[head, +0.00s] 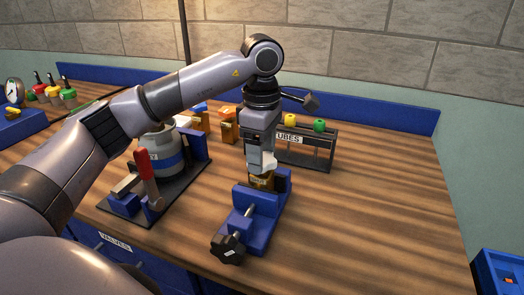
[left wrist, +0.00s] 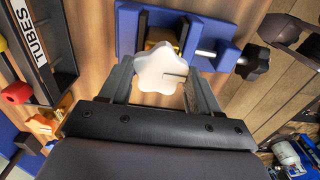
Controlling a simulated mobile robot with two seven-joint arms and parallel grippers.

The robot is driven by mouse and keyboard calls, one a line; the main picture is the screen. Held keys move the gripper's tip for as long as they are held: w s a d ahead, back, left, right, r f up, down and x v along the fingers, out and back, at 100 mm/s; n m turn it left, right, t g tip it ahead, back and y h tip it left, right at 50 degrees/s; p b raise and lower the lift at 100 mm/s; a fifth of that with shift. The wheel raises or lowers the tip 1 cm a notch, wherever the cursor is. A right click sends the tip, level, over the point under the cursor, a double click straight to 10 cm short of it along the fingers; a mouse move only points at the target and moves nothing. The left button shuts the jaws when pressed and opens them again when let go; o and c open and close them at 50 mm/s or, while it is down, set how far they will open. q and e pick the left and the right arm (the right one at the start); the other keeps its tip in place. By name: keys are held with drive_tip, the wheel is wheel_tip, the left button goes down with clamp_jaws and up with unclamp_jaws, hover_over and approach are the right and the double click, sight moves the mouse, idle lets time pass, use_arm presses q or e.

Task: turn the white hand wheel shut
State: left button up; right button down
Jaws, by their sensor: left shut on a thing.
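The white hand wheel (left wrist: 158,68) is a lobed knob with a dark slot mark, centred in the left wrist view. In the head view only a small white part of it (head: 268,160) shows under my gripper. It sits on a brass valve body (head: 261,182), held in a blue vise (head: 262,224) with a black star knob (head: 228,249). My left gripper (head: 262,163) points down over the vise. Its fingers (left wrist: 161,88) stand on two opposite sides of the wheel, shut on it. My right gripper is not in view.
A tube rack (head: 307,150) with yellow and green caps stands behind the vise. A red-handled clamp (head: 146,172) and a grey canister with a blue band (head: 163,150) are to the left. The bench is clear to the right. A blue bin (head: 500,272) is at lower right.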

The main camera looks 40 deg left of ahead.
use_arm(q)
drive_tip(key=o, duration=1.1)
drive_tip(key=shift+c, duration=0.2)
drive_tip(key=shift+r, duration=0.1)
drive_tip(key=shift+r, duration=3.55)
